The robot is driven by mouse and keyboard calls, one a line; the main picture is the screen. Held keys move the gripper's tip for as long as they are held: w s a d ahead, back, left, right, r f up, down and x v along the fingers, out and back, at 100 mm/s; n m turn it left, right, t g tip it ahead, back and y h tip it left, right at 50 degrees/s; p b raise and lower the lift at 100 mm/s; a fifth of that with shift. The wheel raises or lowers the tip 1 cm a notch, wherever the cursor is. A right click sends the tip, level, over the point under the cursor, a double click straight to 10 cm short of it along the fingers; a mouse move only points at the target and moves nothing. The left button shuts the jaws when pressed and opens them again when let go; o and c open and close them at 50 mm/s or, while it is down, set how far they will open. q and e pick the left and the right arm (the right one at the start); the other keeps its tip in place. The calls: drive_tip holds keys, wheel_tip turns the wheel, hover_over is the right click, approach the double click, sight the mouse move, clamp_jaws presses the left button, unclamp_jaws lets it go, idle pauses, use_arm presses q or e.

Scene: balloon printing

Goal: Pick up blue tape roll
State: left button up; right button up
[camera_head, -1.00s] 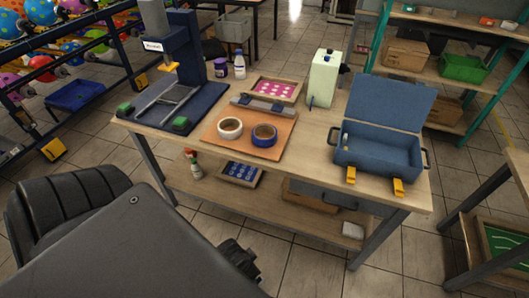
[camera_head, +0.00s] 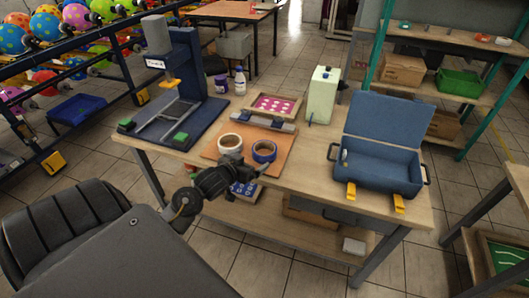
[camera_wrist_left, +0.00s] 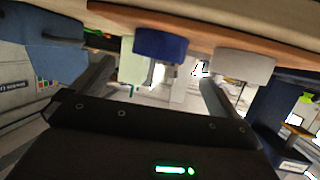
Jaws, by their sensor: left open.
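The blue tape roll (camera_head: 264,155) lies flat on an orange-brown board (camera_head: 279,136) on the workbench. A white tape roll (camera_head: 230,145) lies just to its left on the same board. My left gripper (camera_head: 243,172) is at the board's front edge, close in front of the two rolls, open and empty. In the left wrist view, which is upside down, the blue roll (camera_wrist_left: 160,44) shows beyond and between the open fingers (camera_wrist_left: 157,75), with the white roll (camera_wrist_left: 243,66) toward the right finger. My right gripper is not in view.
A metal bar (camera_head: 263,121) lies on the back of the board. A press (camera_head: 176,85) stands at the left, an open blue case (camera_head: 378,168) at the right. A pale green container (camera_head: 322,95) and a pink-patterned frame (camera_head: 275,97) are behind. Bare bench top lies between board and case.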

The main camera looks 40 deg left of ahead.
use_arm(q)
approach(270, 147)
drive_tip(key=shift+w+a+f, duration=0.15)
drive_tip(key=shift+w+f, duration=0.15)
drive_tip(key=shift+w, duration=0.05)
drive_tip(key=shift+p+x, duration=0.35)
drive_tip(key=shift+x, duration=2.25)
drive_tip(key=c, duration=0.9)
drive_tip(key=shift+o, duration=0.2)
